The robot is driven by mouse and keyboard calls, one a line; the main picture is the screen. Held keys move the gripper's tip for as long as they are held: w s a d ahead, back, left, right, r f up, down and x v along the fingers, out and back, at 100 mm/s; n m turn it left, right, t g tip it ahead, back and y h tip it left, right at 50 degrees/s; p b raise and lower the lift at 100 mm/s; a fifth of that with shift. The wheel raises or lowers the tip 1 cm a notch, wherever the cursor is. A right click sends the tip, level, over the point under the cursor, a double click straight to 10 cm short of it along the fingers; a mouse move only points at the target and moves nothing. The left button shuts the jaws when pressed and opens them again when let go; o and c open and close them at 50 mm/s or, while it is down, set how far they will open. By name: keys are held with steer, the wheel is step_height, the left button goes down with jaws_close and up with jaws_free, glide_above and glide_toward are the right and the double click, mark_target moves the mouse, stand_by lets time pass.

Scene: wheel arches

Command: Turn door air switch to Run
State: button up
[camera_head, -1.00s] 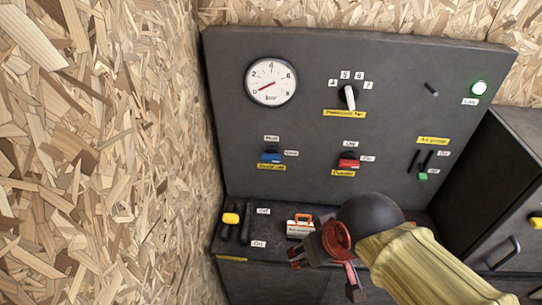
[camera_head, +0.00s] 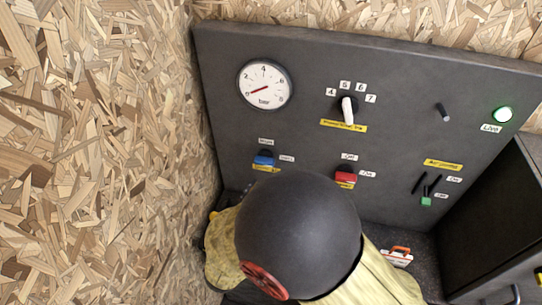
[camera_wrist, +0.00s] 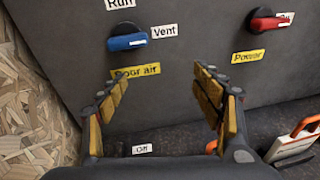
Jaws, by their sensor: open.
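The door air switch (camera_head: 264,158) is a blue rotary knob on the dark panel, left of the red knob. It shows in the wrist view (camera_wrist: 127,41) at upper left, its blue handle lying roughly level and pointing to the Vent label (camera_wrist: 164,31). The Run label (camera_wrist: 120,4) is above it, partly cut off, and the yellow Door air label (camera_wrist: 135,71) is below. My gripper (camera_wrist: 163,80) is open and empty, its two yellow-padded fingers below the knob, the left one overlapping the Door air label in the picture. In the head view my arm hides the fingers.
The red Power knob (camera_head: 345,175) is to the right. A pressure dial (camera_head: 264,85) and a white selector (camera_head: 347,110) are above. A white and orange case (camera_head: 397,257) lies on the ledge. The chipboard wall (camera_head: 100,150) stands close on the left.

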mark_target(263, 164)
steer(key=w+r, duration=0.1)
steer(key=w, duration=0.2)
steer(key=w+r+n+t+y+b, duration=0.1)
steer(key=w, duration=0.2)
steer(key=w+r+n+t+b, duration=0.1)
steer(key=w, duration=0.2)
steer(key=shift+w+a+r, duration=0.15)
steer(key=shift+a+r, duration=0.05)
steer(key=shift+r, duration=0.2)
steer(key=c, duration=0.3)
steer(key=c, duration=0.8)
steer(key=shift+c, duration=0.4)
